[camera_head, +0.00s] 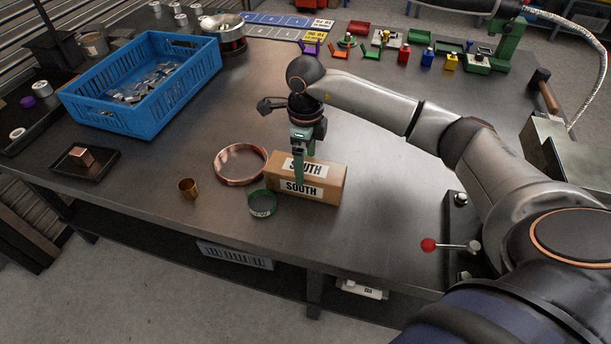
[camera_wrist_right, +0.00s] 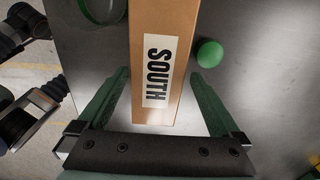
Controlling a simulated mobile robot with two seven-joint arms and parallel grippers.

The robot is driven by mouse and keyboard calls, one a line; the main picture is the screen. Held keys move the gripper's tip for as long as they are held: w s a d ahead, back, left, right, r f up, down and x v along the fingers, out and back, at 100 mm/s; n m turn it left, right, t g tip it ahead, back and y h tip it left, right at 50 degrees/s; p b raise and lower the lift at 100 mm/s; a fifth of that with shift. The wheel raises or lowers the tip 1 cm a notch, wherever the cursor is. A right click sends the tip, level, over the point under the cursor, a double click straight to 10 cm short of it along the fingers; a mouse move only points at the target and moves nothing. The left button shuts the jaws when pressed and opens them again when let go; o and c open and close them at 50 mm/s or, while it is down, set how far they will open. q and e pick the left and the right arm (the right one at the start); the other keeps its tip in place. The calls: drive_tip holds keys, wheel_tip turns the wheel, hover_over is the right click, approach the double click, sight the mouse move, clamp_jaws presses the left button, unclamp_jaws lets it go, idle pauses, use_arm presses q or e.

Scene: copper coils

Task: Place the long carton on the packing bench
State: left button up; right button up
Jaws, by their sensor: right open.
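The long carton (camera_head: 322,182) is a brown box with white labels reading SOUTH, resting on the dark metal bench (camera_head: 390,215) near its front edge. My right gripper (camera_head: 299,168) is over the carton, pointing down, with one green finger in front of its near side. In the right wrist view the carton (camera_wrist_right: 165,105) runs between the two spread fingers of the gripper (camera_wrist_right: 160,85), with a gap on each side. The gripper is open and holds nothing. My left gripper is not in view.
A green ring (camera_head: 262,203), a copper coil (camera_head: 240,164) and a brass cup (camera_head: 188,188) stand left of the carton. A blue crate (camera_head: 146,88) is at the back left. Small coloured parts line the back. A red-knobbed lever (camera_head: 428,245) is at the right.

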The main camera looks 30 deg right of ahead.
wheel_tip(320, 180, down, 6)
drive_tip(key=shift+s+a+r+p, duration=0.1)
drive_tip(key=shift+s+r+p, duration=0.1)
drive_tip(key=shift+p, duration=0.1)
drive_tip(key=shift+c, duration=0.2)
drive_tip(key=shift+w+r, duration=0.1)
clamp_jaws()
wheel_tip(320, 180, up, 10)
drive_tip(key=shift+r, duration=0.1)
drive_tip(key=shift+s+a+r+n, duration=0.2)
drive_tip(key=shift+a+r+n, duration=0.15)
drive_tip(key=shift+n, duration=0.65)
drive_tip(key=s+a+r+n+p, duration=0.2)
drive_tip(key=s+a+r+n, duration=0.1)
drive_tip(key=n, duration=1)
drive_tip(key=s+a+r+n+p, duration=0.1)
drive_tip(key=s+a+n, duration=0.5)
drive_tip(key=n, duration=0.7)
drive_tip(key=shift+s+r+p, duration=0.35)
drive_tip(key=shift+s+r, duration=0.35)
drive_tip(key=shift+r, duration=0.2)
